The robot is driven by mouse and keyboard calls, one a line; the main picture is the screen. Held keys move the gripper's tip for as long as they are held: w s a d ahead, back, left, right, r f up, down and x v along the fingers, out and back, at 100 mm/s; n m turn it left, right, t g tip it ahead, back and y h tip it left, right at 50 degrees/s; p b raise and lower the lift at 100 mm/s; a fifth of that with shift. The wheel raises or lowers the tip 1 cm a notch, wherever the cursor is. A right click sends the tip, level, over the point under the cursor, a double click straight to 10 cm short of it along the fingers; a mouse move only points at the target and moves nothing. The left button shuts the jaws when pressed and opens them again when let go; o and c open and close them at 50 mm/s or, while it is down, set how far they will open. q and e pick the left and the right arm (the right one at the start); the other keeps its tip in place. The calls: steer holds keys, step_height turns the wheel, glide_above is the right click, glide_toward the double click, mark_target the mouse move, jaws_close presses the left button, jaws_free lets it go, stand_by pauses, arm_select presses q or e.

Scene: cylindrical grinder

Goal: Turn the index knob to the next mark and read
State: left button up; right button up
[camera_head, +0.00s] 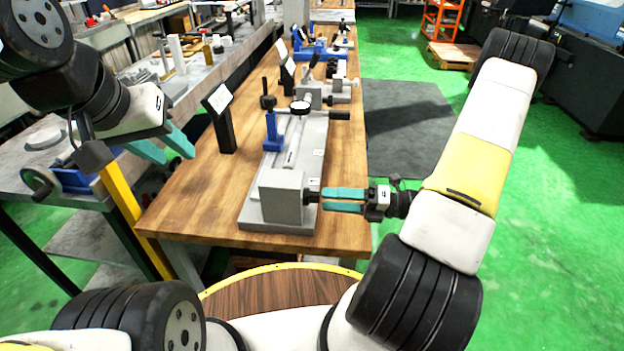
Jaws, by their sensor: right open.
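A small dark knob (312,196), likely the index knob, sticks out from the right side of a grey block (282,197). The block stands at the near end of a grey fixture plate (312,150) on the wooden bench. My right gripper (325,200) is open, with its teal fingers pointing left at the knob, one above the other. Its tips are at or very near the knob; I cannot tell whether they touch it. The knob's marks are too small to make out. A round dial (300,107) sits further back; its reading is illegible. My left gripper (178,157) is open and empty, left of the bench.
A black stand with a white card (220,110) stands left of the fixture. More devices stand further back on the wooden bench (200,190).

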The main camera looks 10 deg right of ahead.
steer(key=v, duration=0.4)
stand_by(0.3)
steer(key=s+a+r+n+h, duration=0.1)
steer(key=s+r+n+h, duration=0.2)
steer(key=r+n+h, duration=0.2)
steer(key=s+a+r+n+h, duration=0.2)
steer(key=r+n+h, duration=0.3)
steer(key=r+n, duration=0.6)
steer(key=s+a+r+n+t+h, duration=0.1)
steer(key=s+r+n+h, duration=0.2)
steer(key=r+n, duration=0.6)
steer(key=n+h, duration=0.2)
steer(key=n, duration=0.8)
steer(key=shift+s+a, duration=0.35)
steer(key=shift+a, duration=0.05)
